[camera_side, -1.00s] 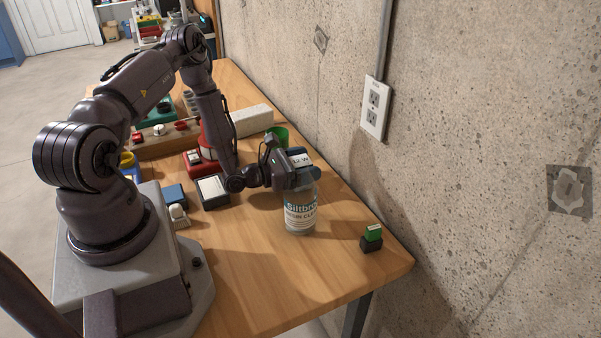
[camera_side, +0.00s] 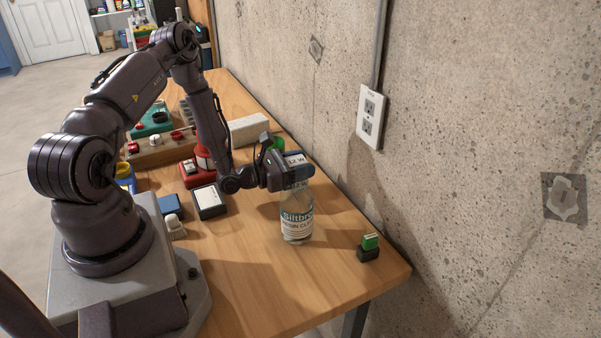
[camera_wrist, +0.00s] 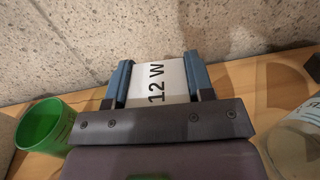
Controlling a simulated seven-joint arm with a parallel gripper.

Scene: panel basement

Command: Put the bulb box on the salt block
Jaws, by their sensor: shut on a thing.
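The bulb box (camera_wrist: 158,80) is a white box with "12 W" on it. My gripper (camera_wrist: 160,84) is shut on it, with one blue finger on each side. In the side view the box (camera_side: 296,160) shows at the end of my gripper (camera_side: 298,170), which looks to be in the air behind or above the clear bottle; the exact gap is hard to tell. The salt block appears to be the long pale block (camera_side: 248,129) lying on the table near the wall, farther back than my gripper. Its visible top looks bare.
The labelled clear bottle (camera_side: 297,222) stands close by my gripper; the wrist view shows it at right (camera_wrist: 298,140). A green cup (camera_wrist: 44,125) stands at left there. A small green-and-black item (camera_side: 369,247) sits near the table's right edge. Red items (camera_side: 196,172) stand before the block.

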